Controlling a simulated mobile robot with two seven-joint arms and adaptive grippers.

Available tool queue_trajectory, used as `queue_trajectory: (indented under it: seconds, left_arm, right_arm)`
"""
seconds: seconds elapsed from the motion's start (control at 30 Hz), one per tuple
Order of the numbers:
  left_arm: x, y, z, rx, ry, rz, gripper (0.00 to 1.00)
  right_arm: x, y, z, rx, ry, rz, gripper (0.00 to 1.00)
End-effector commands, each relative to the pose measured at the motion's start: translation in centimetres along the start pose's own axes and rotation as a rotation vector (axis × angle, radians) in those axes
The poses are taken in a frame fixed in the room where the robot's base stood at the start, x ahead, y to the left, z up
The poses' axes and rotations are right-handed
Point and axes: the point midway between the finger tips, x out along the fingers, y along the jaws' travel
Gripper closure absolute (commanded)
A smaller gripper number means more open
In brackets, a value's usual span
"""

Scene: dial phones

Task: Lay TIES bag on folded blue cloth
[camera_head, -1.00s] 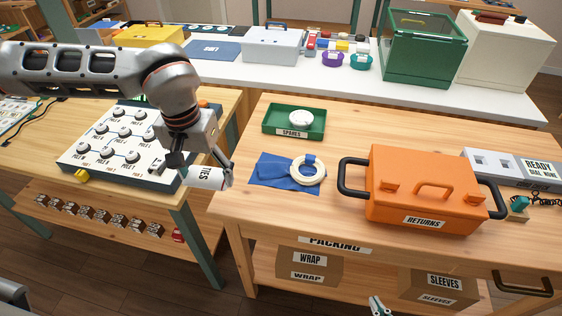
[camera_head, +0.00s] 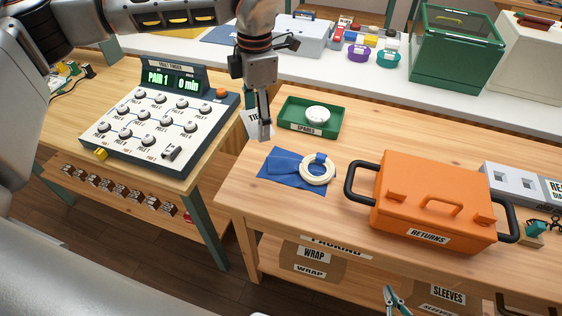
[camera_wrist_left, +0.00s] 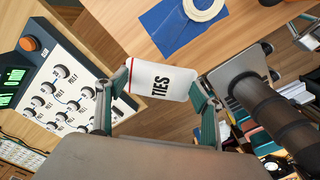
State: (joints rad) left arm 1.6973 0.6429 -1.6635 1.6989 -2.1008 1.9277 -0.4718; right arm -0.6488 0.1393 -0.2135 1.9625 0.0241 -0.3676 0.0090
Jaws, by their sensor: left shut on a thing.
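The white TIES bag (camera_wrist_left: 160,82) is held between the two fingers of my left gripper (camera_wrist_left: 155,100) in the left wrist view. In the head view my left gripper (camera_head: 264,130) points down over the left edge of the packing table, and the bag (camera_head: 252,124) is partly hidden behind it. The folded blue cloth (camera_head: 275,168) lies on the table to the right of and below the gripper. A cream ring (camera_head: 318,181) rests on its right side. The cloth also shows in the wrist view (camera_wrist_left: 170,28). My right gripper (camera_head: 396,300) shows only at the bottom edge.
The dial-phone panel (camera_head: 160,125) is on the left table. A gap separates the two tables. The wood in front of the cloth is clear.

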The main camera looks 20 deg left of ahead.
Motion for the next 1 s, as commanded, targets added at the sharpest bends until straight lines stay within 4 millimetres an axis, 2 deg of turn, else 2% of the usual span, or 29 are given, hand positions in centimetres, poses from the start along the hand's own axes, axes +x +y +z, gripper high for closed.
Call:
queue_trajectory:
  seconds: [0.1,0.7,1.0]
  left_arm:
    - [-0.9,0.1,0.8,-0.280,-0.006,-0.014,0.55]
    - [-4.6,0.1,4.0,-1.643,-0.025,-0.054,0.55]
    - [-5.9,-0.3,5.2,-2.223,-0.024,-0.059,0.55]
  right_arm:
    - [-0.2,0.1,-0.4,0.000,0.002,0.001,1.00]
    - [-0.9,0.4,-1.8,-0.001,0.007,0.003,1.00]
    - [-1.2,0.5,-2.3,-0.002,0.009,0.004,1.00]
